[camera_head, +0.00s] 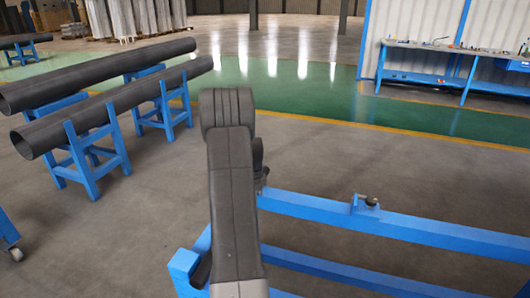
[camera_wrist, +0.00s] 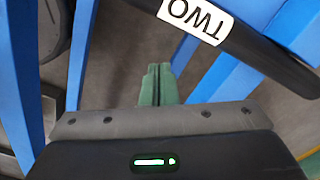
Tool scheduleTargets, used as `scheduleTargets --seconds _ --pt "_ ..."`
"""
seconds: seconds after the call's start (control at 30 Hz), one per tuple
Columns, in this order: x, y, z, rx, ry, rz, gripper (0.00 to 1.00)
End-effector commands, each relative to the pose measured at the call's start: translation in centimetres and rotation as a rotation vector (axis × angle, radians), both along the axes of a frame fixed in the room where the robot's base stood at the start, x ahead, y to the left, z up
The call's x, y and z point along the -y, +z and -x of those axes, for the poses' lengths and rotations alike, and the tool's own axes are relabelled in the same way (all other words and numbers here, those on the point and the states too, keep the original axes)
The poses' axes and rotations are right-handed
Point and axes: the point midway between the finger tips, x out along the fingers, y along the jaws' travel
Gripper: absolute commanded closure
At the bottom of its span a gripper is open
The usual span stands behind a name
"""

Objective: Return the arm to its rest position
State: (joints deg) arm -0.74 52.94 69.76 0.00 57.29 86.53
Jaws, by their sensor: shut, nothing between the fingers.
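My arm rises through the middle of the head view, dark grey, bent at its top joint. My gripper (camera_wrist: 158,70) shows in the wrist view as two green fingers pressed together, with nothing between them. In the head view I cannot make out the fingers; the arm hides that area. In the wrist view a dark tubular part (camera_wrist: 245,38) with a white label (camera_wrist: 194,20) reading "TWO", upside down, crosses the upper right beyond the fingers. The fingers look apart from it.
A blue frame (camera_head: 420,232) with long rails stands at the lower right, close to my arm; a small dark fitting (camera_head: 368,200) sits on it. Dark pipes (camera_head: 110,105) lie on blue trestles (camera_head: 85,165) at left. A blue workbench (camera_head: 430,80) stands far right. Open floor (camera_head: 330,155) lies between.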

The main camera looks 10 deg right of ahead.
Motion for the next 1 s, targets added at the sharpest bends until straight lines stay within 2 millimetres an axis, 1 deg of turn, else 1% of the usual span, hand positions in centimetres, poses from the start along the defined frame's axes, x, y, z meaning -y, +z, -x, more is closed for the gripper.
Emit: scheduleTargets --seconds 0.03,0.17,0.4,0.5,0.67,1.0 --pt "-0.2 -0.8 0.0 -0.001 0.001 0.000 1.00" --pt "-0.6 -2.5 -0.2 -0.002 0.001 0.000 1.00" --pt "-1.7 -6.2 -0.8 -0.001 0.002 0.000 1.00" --pt "-2.1 -7.4 -1.0 0.000 0.001 0.000 1.00" --pt "-2.4 -8.1 -1.2 0.000 0.000 0.000 1.00" --pt "-2.4 -7.9 -1.1 0.000 0.000 -0.001 1.00"
